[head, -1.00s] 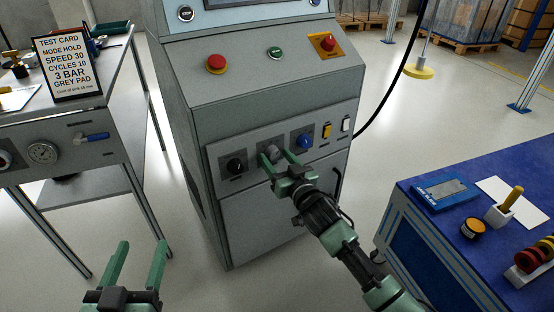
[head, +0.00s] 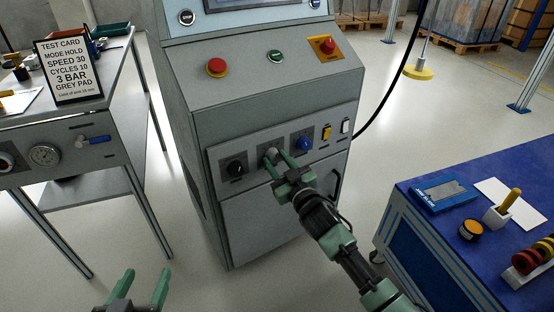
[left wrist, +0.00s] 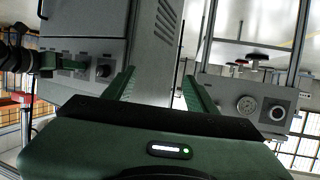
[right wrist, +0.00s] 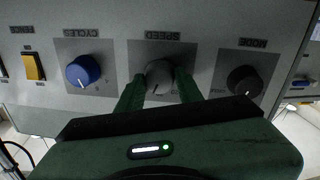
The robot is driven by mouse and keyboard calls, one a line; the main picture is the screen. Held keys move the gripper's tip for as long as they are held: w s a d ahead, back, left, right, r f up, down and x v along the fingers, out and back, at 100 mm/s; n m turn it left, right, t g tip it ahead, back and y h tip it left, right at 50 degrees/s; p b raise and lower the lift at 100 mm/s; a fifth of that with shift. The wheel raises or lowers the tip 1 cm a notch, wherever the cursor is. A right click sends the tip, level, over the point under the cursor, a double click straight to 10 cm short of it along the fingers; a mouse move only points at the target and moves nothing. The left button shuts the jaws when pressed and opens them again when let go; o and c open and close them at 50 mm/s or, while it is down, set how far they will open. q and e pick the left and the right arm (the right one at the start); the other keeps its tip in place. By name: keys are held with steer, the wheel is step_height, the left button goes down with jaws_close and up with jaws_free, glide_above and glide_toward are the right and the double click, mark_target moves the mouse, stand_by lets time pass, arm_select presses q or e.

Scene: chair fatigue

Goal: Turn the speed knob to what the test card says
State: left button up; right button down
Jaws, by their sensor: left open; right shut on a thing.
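The test card (head: 68,70) stands on the left bench and reads mode hold, speed 30, cycles 10, 3 bar, grey pad. The grey speed knob (right wrist: 160,74) sits in the middle of the cabinet's lower panel, under an upside-down SPEED label in the right wrist view. My right gripper (right wrist: 160,88) is shut on it, one finger on each side; the fingers hide part of the knob and its scale. In the head view the right gripper (head: 283,166) reaches the panel from the front. My left gripper (head: 140,284) is open and empty at the lower left, away from the panel.
The black mode knob (right wrist: 243,80) and blue cycles knob (right wrist: 83,71) flank the speed knob closely. Yellow (head: 326,133) and white (head: 345,126) switches sit further right. A blue-topped table (head: 415,215) stands at the right, the left bench (head: 100,150) at the left.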

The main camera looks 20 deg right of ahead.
steer(key=shift+n, duration=1.2)
arm_select(q)
steer(key=shift+s+a+f+g+y, duration=0.2)
steer(key=shift+s+f+g, duration=0.25)
steer(key=shift+f, duration=0.25)
steer(key=shift+s+a+f+g+y, duration=0.1)
steer(key=shift+s+a+f+g, duration=0.1)
steer(key=shift+s+f+g, duration=0.35)
arm_select(e)
steer(key=shift+n, duration=1)
arm_select(q)
steer(key=shift+w+f, duration=0.1)
steer(key=shift+f, duration=0.1)
arm_select(e)
steer(key=c, duration=0.9)
jaws_free()
steer(key=shift+c, duration=0.2)
arm_select(q)
steer(key=shift+p, duration=0.3)
